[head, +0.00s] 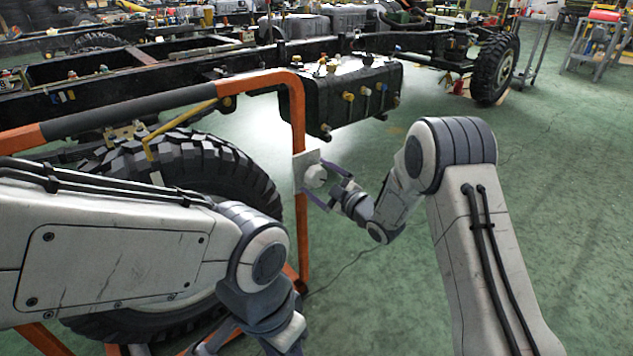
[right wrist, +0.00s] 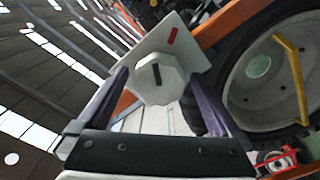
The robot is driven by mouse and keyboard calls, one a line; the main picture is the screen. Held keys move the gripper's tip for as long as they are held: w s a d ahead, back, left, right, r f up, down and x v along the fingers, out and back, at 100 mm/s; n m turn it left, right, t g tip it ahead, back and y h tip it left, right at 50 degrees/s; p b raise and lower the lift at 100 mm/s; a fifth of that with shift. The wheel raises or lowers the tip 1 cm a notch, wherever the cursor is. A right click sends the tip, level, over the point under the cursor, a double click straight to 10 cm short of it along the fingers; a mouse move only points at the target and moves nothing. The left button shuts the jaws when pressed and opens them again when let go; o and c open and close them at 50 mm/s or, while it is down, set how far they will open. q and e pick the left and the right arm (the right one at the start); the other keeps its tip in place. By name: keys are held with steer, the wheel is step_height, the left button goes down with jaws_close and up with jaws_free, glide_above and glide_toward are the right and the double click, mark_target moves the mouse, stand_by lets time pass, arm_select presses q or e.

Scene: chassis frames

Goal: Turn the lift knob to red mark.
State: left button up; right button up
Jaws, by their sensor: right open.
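The lift knob (head: 316,176) is a pale faceted knob on a small white plate (head: 303,160), fixed to an orange upright of the frame. In the right wrist view the knob (right wrist: 168,92) carries a short black line (right wrist: 156,74). The red mark (right wrist: 172,36) is on the plate, above and right of the knob. The black line tilts slightly left at its top and does not point at the red mark. My right gripper (head: 327,183) is open, its fingers on either side of the knob; contact is unclear. My left gripper (head: 212,340) is low in the head view, mostly hidden by its arm.
The orange tube frame (head: 297,110) stands before a large black tyre (head: 235,170). A black chassis (head: 190,75) with a black tank (head: 365,95) lies behind. A thin cable (head: 345,268) lies on the floor.

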steer(key=shift+w+a, duration=0.2)
steer(key=shift+w, duration=0.1)
steer(key=c, duration=1.3)
steer(key=shift+r+m+p, duration=0.1)
steer(key=shift+m+p, duration=1.15)
steer(key=shift+m, duration=0.65)
steer(key=shift+m+p, duration=0.5)
steer(key=shift+m, duration=0.4)
